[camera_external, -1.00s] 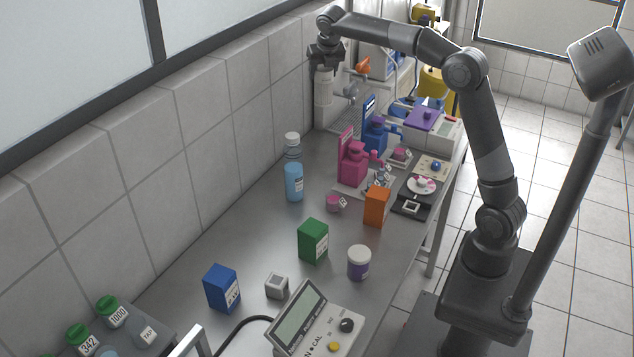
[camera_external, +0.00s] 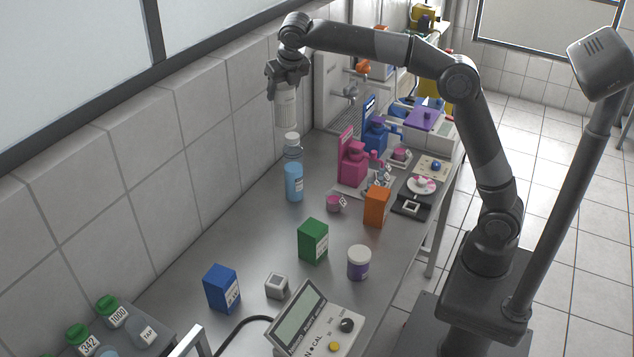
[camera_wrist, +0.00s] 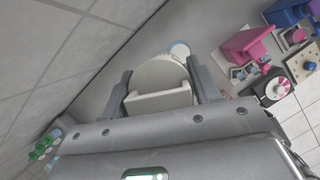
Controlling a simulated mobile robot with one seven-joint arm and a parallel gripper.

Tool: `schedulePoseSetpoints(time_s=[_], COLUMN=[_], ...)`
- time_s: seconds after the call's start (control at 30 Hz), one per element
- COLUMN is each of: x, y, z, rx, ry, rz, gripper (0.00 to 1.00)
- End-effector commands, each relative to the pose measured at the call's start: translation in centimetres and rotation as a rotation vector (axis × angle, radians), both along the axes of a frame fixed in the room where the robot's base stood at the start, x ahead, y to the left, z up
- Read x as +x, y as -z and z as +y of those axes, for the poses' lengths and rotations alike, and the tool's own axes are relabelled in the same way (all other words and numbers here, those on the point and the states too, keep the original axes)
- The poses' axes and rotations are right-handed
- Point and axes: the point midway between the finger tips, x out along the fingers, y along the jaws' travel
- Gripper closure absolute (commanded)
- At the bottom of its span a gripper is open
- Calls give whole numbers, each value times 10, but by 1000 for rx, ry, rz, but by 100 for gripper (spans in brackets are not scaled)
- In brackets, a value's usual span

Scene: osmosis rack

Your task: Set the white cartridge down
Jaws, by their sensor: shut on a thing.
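The white cartridge (camera_external: 286,105) is a ribbed cylinder held upright in the air above the back of the bench, near the tiled wall. My gripper (camera_external: 286,80) is shut on its top end. In the wrist view the cartridge's pale round top (camera_wrist: 158,85) sits between the two grey fingers of my gripper (camera_wrist: 163,88). In the external view its lower end is just above and behind the cap of the blue bottle (camera_external: 293,180). I cannot tell the exact gap between them.
The rack with the orange-handled tap (camera_external: 350,92) stands behind and to the right. Pink (camera_external: 353,168) and blue (camera_external: 376,138) dispensers are right of the bottle. Green (camera_external: 313,241), orange (camera_external: 376,207) and blue (camera_external: 222,288) boxes stand nearer.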

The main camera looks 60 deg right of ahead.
Motion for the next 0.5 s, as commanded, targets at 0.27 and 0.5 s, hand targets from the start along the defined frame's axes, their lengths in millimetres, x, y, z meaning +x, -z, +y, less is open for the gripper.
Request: schedulePoseSetpoints(time_s=[0.27, 0.5], x=[-16, -18], y=[0, 28], z=[66, 71], rx=[0, -2], ry=[-87, -94], rz=[0, 2], gripper=[78, 78])
